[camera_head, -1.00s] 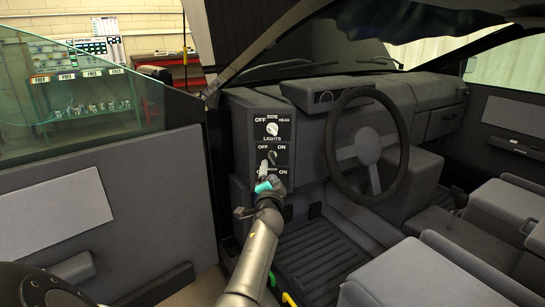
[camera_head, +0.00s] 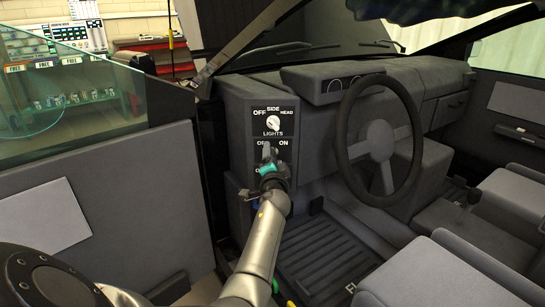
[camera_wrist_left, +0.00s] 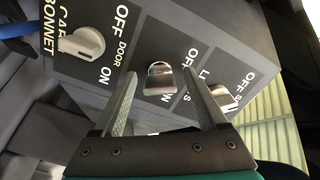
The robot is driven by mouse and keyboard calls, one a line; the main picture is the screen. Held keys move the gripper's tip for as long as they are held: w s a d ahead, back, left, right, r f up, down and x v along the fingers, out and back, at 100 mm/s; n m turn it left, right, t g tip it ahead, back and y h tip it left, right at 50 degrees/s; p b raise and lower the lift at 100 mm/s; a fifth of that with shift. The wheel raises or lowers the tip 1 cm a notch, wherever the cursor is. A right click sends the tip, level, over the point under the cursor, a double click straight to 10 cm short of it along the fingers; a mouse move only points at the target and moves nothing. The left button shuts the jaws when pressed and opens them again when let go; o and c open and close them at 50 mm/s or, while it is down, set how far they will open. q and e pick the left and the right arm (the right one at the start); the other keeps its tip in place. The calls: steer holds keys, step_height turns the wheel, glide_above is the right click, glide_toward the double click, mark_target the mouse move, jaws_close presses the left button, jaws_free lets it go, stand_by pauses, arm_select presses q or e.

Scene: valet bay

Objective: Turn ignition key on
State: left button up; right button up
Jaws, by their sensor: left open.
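A dark dashboard panel (camera_head: 240,128) stands left of the steering wheel. My left gripper (camera_head: 268,154) is at its OFF/ON row, below the lights knob (camera_head: 273,123), and hides most of that row's switch in the head view. In the left wrist view, a silver key-like switch (camera_wrist_left: 160,79) sits between the open fingertips of my left gripper (camera_wrist_left: 160,73), with a gap on each side. It appears to be the ignition key, though its label is not fully readable. My right gripper is not in view.
In the wrist view, a white knob (camera_wrist_left: 82,45) lies left of the fingers and another knob (camera_wrist_left: 223,96) lies close to the right finger. The steering wheel (camera_head: 346,150) stands right of the panel. The open door (camera_head: 100,195) stands to its left.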

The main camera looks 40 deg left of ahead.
arm_select(q)
jaws_close()
stand_by(0.5)
